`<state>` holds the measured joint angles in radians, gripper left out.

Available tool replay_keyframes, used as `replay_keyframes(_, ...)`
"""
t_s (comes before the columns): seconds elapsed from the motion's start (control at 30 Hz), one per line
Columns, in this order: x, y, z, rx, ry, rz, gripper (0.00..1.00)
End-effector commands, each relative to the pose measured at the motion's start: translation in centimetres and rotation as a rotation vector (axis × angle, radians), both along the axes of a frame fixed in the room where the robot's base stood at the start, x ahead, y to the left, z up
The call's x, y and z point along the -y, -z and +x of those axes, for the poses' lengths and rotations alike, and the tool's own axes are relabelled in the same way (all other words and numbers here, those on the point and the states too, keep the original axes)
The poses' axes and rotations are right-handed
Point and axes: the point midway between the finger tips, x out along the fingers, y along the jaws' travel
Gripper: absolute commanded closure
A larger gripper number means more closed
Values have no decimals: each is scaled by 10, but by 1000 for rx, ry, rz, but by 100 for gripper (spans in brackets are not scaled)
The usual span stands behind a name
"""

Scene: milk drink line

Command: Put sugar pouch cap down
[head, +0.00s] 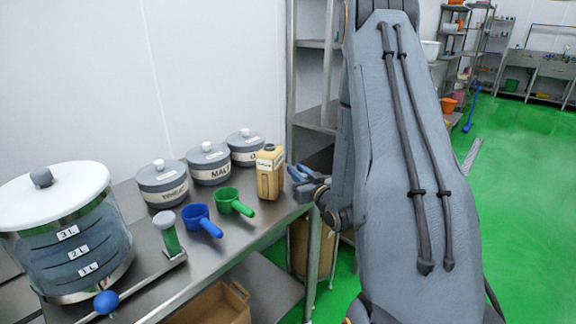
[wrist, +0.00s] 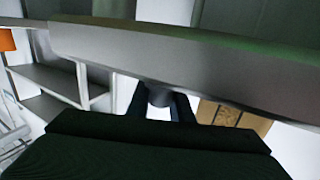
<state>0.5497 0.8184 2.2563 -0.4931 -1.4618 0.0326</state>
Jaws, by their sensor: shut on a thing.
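My gripper (head: 298,174) is beside the table's right end, just right of a beige pouch-like container (head: 269,174). The container stands upright with a small white label that is too small to read surely. In the wrist view my gripper (wrist: 160,108) is shut on a small dark grey rounded piece (wrist: 160,95), which appears to be the sugar pouch cap. In the head view the cap cannot be made out between the fingers. The cap is close to the grey table edge in the wrist view; whether it touches it cannot be told.
The steel table (head: 237,232) also holds several lidded grey pots (head: 208,164), a blue scoop (head: 199,217), a green scoop (head: 232,202) and a large clear vessel (head: 72,245) with a white lid. A metal shelf rack (head: 317,116) stands behind my arm. Bare tabletop lies in front of the container.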

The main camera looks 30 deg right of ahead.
Motion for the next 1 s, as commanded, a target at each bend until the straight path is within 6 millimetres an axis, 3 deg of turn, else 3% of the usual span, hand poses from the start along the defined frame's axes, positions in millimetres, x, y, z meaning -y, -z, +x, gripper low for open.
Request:
replay_keyframes(0.17,-1,0,14,1,-3,0,100)
replay_keyframes(0.43,-1,-1,55,2,-6,-1,100)
replay_keyframes(0.97,1,10,54,0,-3,0,100)
replay_keyframes(1.0,1,9,54,0,-3,0,75)
